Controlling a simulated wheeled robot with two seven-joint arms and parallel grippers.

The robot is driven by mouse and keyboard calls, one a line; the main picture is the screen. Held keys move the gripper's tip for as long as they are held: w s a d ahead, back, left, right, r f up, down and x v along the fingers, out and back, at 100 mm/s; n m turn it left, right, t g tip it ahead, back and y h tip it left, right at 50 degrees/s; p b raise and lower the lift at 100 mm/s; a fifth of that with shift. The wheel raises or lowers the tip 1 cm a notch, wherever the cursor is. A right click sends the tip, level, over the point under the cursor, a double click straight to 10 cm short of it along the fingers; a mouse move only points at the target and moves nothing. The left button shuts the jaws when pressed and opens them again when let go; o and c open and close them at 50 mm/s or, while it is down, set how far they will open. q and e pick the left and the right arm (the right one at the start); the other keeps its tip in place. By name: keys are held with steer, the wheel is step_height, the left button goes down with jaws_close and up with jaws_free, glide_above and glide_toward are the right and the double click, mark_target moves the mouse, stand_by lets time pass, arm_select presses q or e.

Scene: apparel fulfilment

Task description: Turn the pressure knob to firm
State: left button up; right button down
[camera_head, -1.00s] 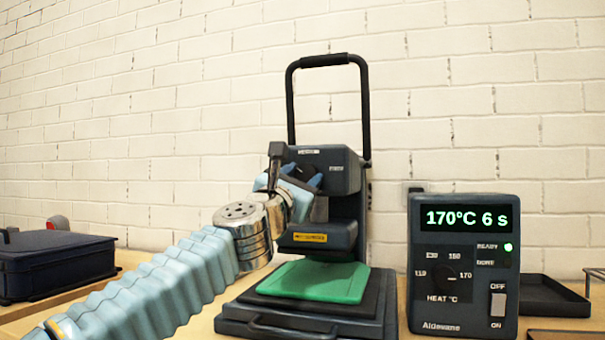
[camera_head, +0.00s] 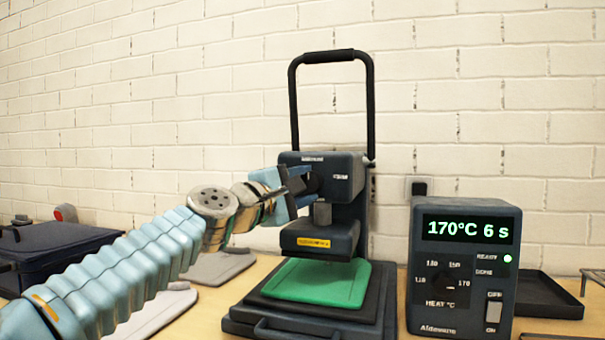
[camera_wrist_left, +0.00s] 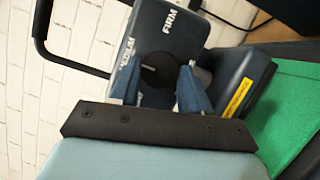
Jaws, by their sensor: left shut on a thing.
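The heat press (camera_head: 345,175) stands at the middle, its black lever handle (camera_head: 331,57) raised. Its pressure knob is a dark round dial on the upper head, seen in the left wrist view (camera_wrist_left: 158,68) with the word FIRM to one side and another label, hard to read, on the other. My left gripper (camera_head: 308,185) is at the front of that head with its fingers either side of the knob, shut on it; the fingers also show in the left wrist view (camera_wrist_left: 160,85). The knob's pointer is not clear. My right gripper is not in view.
A green cloth (camera_head: 320,283) lies on the press's lower plate. A control box (camera_head: 462,320) to the right reads 170°C 6 s with a green light. A dark tray (camera_head: 550,300) is behind it. A dark case (camera_head: 60,255) is at the left.

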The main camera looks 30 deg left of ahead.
arm_select(q)
steer(key=shift+r+m+g+p, duration=0.4)
steer(key=shift+m+p, duration=0.35)
steer(key=shift+m, duration=0.25)
steer(key=m+g+p, duration=0.1)
steer(key=m+p, duration=0.1)
steer(key=shift+m, duration=0.3)
steer(key=shift+m+g+p, duration=0.5)
steer(key=shift+m+p, duration=0.1)
steer(key=shift+m, duration=0.6)
steer(key=shift+m+g+y, duration=0.4)
steer(key=shift+m, duration=0.6)
steer(key=shift+d+m+g+y, duration=0.15)
steer(key=shift+m+g+y, duration=0.4)
steer(key=shift+m, duration=1.05)
steer(key=o, duration=1)
steer(key=shift+w, duration=0.1)
steer(key=shift+o, duration=0.3)
